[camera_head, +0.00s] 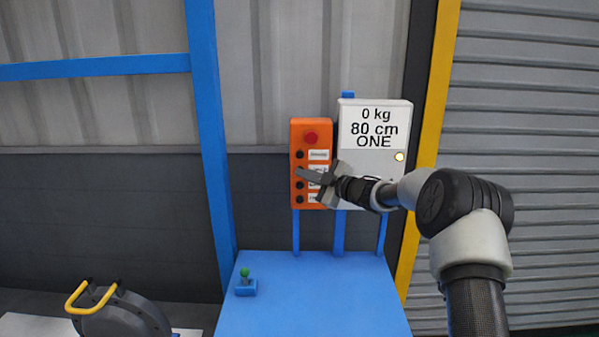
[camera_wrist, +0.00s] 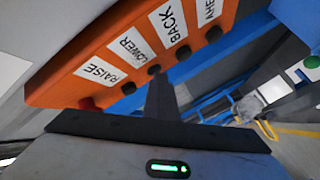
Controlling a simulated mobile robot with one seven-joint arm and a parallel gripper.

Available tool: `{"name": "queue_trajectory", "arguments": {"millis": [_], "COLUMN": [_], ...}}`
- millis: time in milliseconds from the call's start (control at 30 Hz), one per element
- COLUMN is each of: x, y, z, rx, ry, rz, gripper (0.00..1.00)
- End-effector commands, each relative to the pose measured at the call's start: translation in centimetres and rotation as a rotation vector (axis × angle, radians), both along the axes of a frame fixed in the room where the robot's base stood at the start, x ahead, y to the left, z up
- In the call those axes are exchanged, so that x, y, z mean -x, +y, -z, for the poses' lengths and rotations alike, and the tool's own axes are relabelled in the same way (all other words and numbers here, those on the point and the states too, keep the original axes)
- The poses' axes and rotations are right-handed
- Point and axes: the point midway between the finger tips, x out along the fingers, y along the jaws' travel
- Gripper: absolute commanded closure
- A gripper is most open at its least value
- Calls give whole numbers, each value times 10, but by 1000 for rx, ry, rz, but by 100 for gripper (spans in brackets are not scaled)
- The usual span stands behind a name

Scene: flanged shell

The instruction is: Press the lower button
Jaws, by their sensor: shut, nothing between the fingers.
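An orange control box (camera_head: 311,126) hangs upright in front of the wall, with a red button at the top and a column of black buttons beside white labels. In the wrist view, the box (camera_wrist: 60,92) shows labels RAISE, LOWER, BACK and AHEAD. The lower button (camera_wrist: 154,70) is the black one beside the LOWER label (camera_wrist: 132,48). My gripper (camera_head: 299,172) is shut and empty, its tip at the second black button from the top. In the wrist view, the fingertips (camera_wrist: 159,82) are right at the lower button. I cannot tell whether they touch it.
A white box (camera_head: 376,160) reading "0 kg 80 cm ONE" with a lit yellow lamp stands right of the control box. A blue post (camera_head: 208,130) stands to the left.

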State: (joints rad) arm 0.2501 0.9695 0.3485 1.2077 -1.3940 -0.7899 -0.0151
Motion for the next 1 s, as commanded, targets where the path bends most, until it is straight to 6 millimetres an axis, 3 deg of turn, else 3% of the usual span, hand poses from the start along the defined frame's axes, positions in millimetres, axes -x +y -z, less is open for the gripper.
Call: {"name": "queue_trajectory", "arguments": {"millis": [1000], "x": [-11], "y": [-3], "z": [-5], "rx": [-2], "ry": [-5], "rz": [11], "gripper": [100]}}
